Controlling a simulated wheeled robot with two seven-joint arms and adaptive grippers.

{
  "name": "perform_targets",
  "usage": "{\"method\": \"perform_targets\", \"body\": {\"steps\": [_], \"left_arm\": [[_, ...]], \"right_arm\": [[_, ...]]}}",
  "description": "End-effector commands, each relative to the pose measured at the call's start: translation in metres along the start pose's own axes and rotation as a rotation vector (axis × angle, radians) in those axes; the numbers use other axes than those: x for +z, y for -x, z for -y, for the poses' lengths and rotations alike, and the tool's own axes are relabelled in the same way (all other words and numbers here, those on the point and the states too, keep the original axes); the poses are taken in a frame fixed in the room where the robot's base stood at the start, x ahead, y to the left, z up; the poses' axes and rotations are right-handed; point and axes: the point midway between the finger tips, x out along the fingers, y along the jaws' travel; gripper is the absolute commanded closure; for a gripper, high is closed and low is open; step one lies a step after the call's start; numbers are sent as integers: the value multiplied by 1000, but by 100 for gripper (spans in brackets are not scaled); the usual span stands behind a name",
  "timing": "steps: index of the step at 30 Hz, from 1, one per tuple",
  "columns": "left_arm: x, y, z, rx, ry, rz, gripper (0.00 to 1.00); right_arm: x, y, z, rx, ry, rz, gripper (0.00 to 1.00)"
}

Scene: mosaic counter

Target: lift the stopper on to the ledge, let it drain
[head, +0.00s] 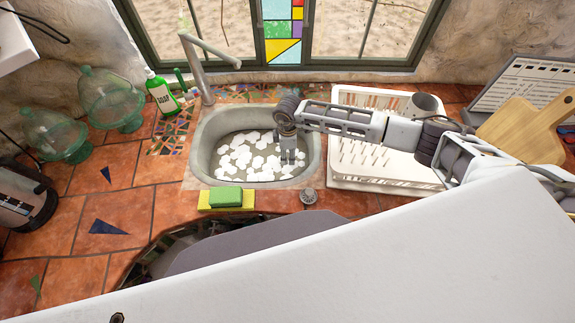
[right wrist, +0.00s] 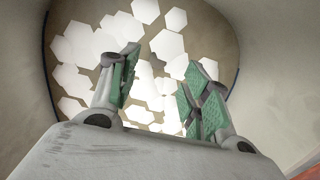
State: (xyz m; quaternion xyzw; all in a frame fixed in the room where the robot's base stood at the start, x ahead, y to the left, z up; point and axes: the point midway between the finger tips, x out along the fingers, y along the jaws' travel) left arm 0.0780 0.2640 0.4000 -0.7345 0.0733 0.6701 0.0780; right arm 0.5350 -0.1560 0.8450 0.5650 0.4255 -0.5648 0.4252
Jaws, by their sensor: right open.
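The sink (head: 203,150) is a grey oval basin holding many white hexagonal patches (head: 240,158) that look like foam. My right gripper (head: 291,163) reaches down into its right side. In the right wrist view the gripper (right wrist: 158,92) is open, its green-padded fingers apart above the white patches, with nothing clearly held between them. A small round grey metal piece (head: 308,196), which looks like the stopper, sits on the tiled ledge (head: 280,200) in front of the sink, apart from the gripper. The drain cannot be made out. My left gripper is out of view.
A green sponge on a yellow one (head: 243,203) lies at the sink's front edge. A faucet (head: 205,75) and soap bottle (head: 160,92) stand behind left. A white dish rack (head: 385,180) with a mug (head: 424,106) is close on the right. Glass jars (head: 110,100) stand far left.

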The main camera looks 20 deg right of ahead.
Motion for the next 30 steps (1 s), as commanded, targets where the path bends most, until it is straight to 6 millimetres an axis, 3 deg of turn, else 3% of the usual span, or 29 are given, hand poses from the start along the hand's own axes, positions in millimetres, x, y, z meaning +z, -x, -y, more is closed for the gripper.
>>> {"method": "perform_targets", "body": {"steps": [17,30], "left_arm": [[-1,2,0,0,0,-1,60],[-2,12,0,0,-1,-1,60]], "right_arm": [[0,-8,0,-1,0,1,52],[-1,-46,-2,-1,0,2,52]]}}
